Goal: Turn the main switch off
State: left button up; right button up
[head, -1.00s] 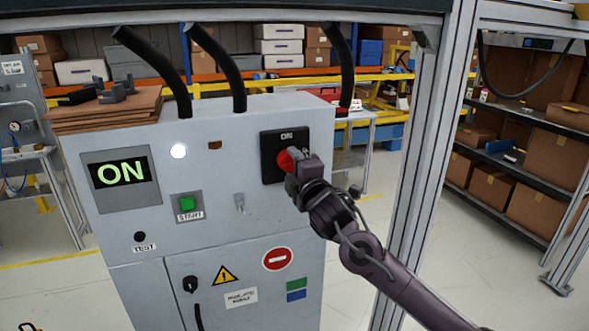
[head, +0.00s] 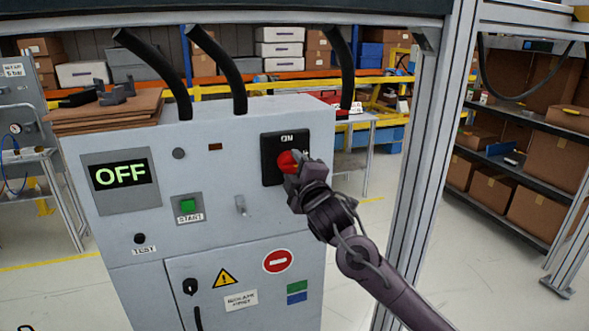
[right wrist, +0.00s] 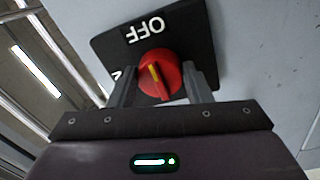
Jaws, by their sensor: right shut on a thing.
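The main switch is a red rotary knob (head: 288,161) on a black plate (head: 272,165) at the upper right of the grey cabinet front. My right gripper (head: 296,176) is at the knob and partly covers it in the head view. In the right wrist view, the red knob (right wrist: 159,75) with a yellow mark sits between the two fingers of my right gripper (right wrist: 162,84), which is shut on it. The plate (right wrist: 190,25) carries the word OFF, upside down in that view. The cabinet display (head: 121,175) reads OFF in green. My left gripper is not in view.
The cabinet (head: 225,270) also bears a green start button (head: 187,205), a small toggle (head: 240,206), a black test button (head: 139,238) and an unlit lamp (head: 179,153). A metal frame post (head: 425,170) stands to the right, close to my right arm.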

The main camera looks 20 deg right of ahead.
jog(key=o, duration=1)
jog(key=shift+s, duration=0.1)
jog(key=s, duration=0.2)
jog(key=s+b, duration=0.1)
jog(key=s, duration=0.2)
jog(key=s+b, duration=0.1)
jog(key=s, duration=0.1)
jog(key=shift+s+d+f, duration=0.15)
jog(key=shift+s+f, duration=0.15)
